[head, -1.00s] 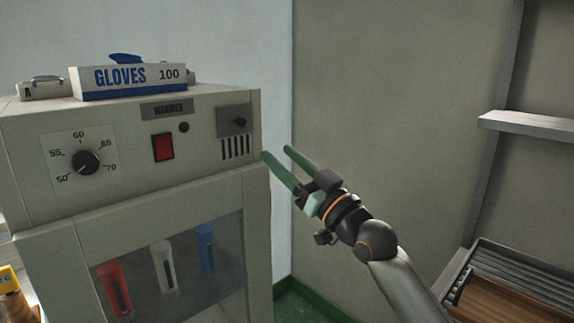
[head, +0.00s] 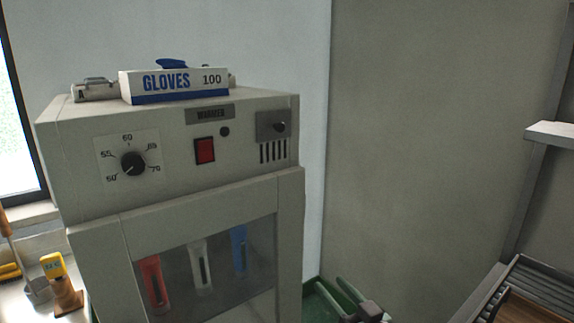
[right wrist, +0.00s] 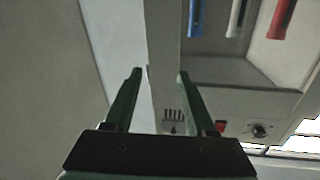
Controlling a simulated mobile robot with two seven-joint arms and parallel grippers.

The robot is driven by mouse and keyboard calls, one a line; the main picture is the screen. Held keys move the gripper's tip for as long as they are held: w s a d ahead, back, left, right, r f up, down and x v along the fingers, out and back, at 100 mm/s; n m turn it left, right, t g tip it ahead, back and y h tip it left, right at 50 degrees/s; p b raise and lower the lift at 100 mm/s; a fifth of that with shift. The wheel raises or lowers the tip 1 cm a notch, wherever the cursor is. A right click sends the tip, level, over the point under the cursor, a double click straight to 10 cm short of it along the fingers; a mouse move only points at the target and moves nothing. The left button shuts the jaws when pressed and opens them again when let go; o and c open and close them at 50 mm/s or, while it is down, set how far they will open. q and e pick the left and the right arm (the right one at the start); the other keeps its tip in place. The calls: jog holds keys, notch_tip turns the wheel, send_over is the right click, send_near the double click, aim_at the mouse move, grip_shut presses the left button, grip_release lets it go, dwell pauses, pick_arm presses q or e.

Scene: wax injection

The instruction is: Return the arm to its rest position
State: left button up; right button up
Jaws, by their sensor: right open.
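My right gripper (head: 336,296) is low at the bottom edge of the head view, to the right of the warmer's front. Its two green fingers are apart with nothing between them. In the right wrist view the open fingers (right wrist: 158,80) point toward the side edge of the warmer (right wrist: 240,110), which looks upside down there. My left gripper is not in view.
Red (head: 155,285), white (head: 200,268) and blue (head: 239,250) tubes show behind the warmer's window. A glove box (head: 175,84) lies on top. A shelf (head: 553,134) and a slatted rack (head: 535,290) stand at the right. Bare wall lies between.

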jog(key=s+d+f+g+h+p, duration=0.1)
jog(key=s+d+f+g+h, duration=0.1)
jog(key=s+f, duration=1.1)
jog(key=s+d+f+m+g+h+p, duration=0.1)
jog(key=s+d+f+g+h, duration=0.2)
jog(key=s+f, duration=1)
jog(key=shift+s+d+f+m+g+p, duration=0.15)
jog(key=shift+s+d+m+g+p, duration=0.15)
jog(key=shift+s+d+g, duration=0.8)
jog(key=shift+s+a, duration=0.15)
jog(key=shift+a, duration=0.15)
jog(key=shift+c, duration=0.3)
